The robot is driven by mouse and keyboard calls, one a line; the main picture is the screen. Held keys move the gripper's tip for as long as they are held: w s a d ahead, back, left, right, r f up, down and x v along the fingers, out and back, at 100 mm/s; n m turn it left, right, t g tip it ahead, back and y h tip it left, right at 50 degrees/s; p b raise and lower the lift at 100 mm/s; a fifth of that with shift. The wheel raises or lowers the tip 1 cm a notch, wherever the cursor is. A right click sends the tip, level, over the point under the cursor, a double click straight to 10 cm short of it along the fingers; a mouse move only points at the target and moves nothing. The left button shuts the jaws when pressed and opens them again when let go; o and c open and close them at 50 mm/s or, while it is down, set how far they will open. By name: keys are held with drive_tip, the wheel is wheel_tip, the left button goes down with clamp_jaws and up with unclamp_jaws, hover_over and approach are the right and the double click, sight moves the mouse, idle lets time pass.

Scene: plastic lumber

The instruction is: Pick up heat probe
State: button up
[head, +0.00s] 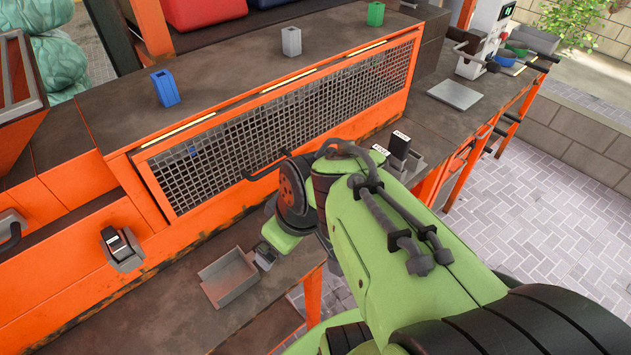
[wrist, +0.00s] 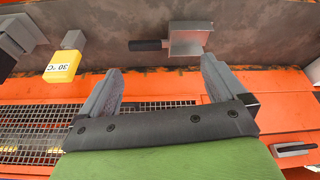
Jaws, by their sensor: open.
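A yellow block with a grey end and "30 °C" written on it, which looks like the heat probe (wrist: 62,66), is at the left of the wrist view, outside my left finger. It does not show in the head view, where my arm covers part of the bench. My gripper (wrist: 162,66) is open, with two grey fingers spread wide and nothing between them. In the head view my gripper (head: 265,256) is low over the lower bench, partly hidden by my arm, close to the right side of a grey scoop-like tray.
The grey tray (head: 228,277) has a dark handle in the wrist view (wrist: 148,45), beyond my fingertips. An orange frame with wire mesh (head: 290,125) rises behind the bench. A grey bin with dark items (head: 403,158) stands to the right.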

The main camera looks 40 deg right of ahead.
drive_tip(key=w+d+f+t+y+b, duration=0.1)
drive_tip(key=w+d+f+t+y, duration=0.15)
drive_tip(key=d+f, duration=0.4)
drive_tip(key=w+d+f+t+y+b, duration=0.15)
drive_tip(key=d+f+t, duration=0.25)
drive_tip(key=d, duration=0.5)
drive_tip(key=s+d+r+m+t+h+b, duration=0.15)
drive_tip(key=s+d+t+h, duration=0.25)
drive_tip(key=d, duration=0.4)
drive_tip(key=x, duration=1.6)
drive_tip(key=shift+f+p, duration=0.2)
drive_tip(key=shift+p, duration=0.25)
drive_tip(key=shift+s+m, duration=0.25)
drive_tip(key=shift+c, duration=0.3)
drive_tip(key=c, duration=1.1)
drive_tip(key=shift+r+p, duration=3.1)
drive_tip(key=shift+r, duration=5.7)
